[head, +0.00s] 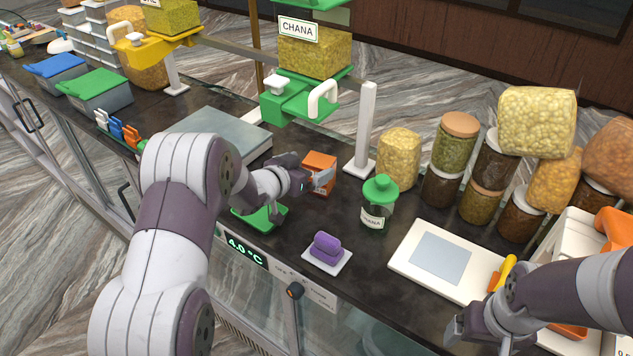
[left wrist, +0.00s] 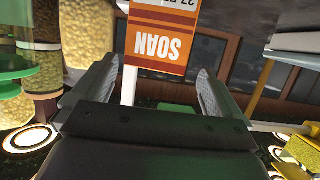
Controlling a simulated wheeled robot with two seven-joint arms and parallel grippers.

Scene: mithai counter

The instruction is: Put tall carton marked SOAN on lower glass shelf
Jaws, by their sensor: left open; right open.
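The orange and white SOAN carton (head: 319,170) stands on the dark counter, right at the fingertips of my left gripper (head: 303,177). In the left wrist view the SOAN carton (left wrist: 162,38) shows its label upside down, ahead of and between the open fingers (left wrist: 163,95). I cannot tell whether the fingers touch it. My right gripper (head: 462,328) is open and empty near the counter's front edge at the lower right. The glass front of the case (head: 345,335) shows below the counter; the lower glass shelf cannot be made out.
A green-lidded jar (head: 379,205) stands right of the carton. A purple block lies on a white tile (head: 327,261) near the front edge. A white scale (head: 440,261) and several stacked jars stand further right. A steel scale (head: 215,137) lies behind my left arm.

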